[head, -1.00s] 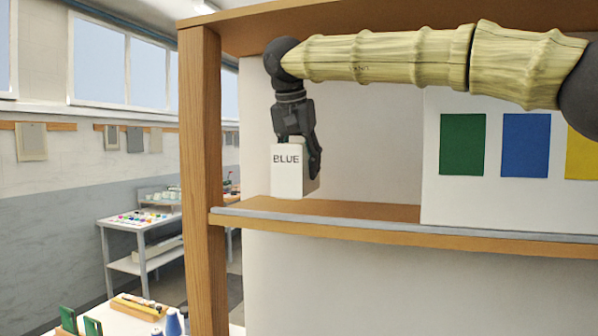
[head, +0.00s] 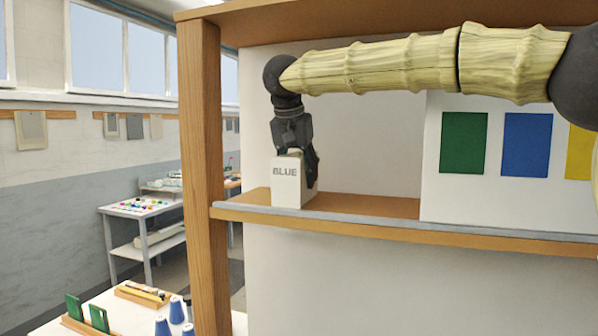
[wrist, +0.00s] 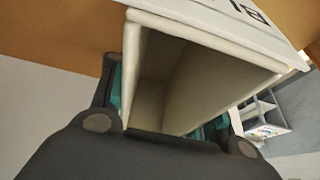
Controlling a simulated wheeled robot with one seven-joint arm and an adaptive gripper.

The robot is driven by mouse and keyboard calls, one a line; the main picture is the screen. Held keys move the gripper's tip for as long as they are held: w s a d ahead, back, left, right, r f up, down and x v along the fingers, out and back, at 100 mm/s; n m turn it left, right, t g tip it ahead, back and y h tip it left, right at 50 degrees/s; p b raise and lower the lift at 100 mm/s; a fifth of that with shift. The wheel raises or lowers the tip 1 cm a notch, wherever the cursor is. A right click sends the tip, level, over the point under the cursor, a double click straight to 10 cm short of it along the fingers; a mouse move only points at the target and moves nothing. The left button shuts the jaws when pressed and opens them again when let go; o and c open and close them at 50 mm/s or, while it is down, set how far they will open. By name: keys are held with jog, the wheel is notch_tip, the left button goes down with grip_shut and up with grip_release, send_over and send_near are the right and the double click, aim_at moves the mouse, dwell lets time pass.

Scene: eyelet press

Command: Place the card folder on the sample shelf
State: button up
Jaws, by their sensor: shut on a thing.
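The card folder (head: 287,181) is a cream, box-like sleeve marked BLUE, held upright at the left end of the sample shelf (head: 365,205). My gripper (head: 297,160) comes down from above and is shut on it. In the head view the folder's lower edge is at the shelf board, behind the grey front lip; I cannot tell for certain that it rests there. In the wrist view the folder (wrist: 200,28) shows its open, empty top between the two fingers (wrist: 170,125).
A wooden post (head: 203,170) stands close left of the folder. A white panel with green (head: 464,143), blue and yellow swatches stands to the right on the shelf. Bare shelf lies between folder and panel. A white table below holds blue cones and green cards.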

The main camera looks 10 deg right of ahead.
jog(key=o, duration=1)
jog(key=shift+f, duration=0.1)
jog(key=shift+b+v, duration=1.05)
jog(key=shift+v, duration=2.85)
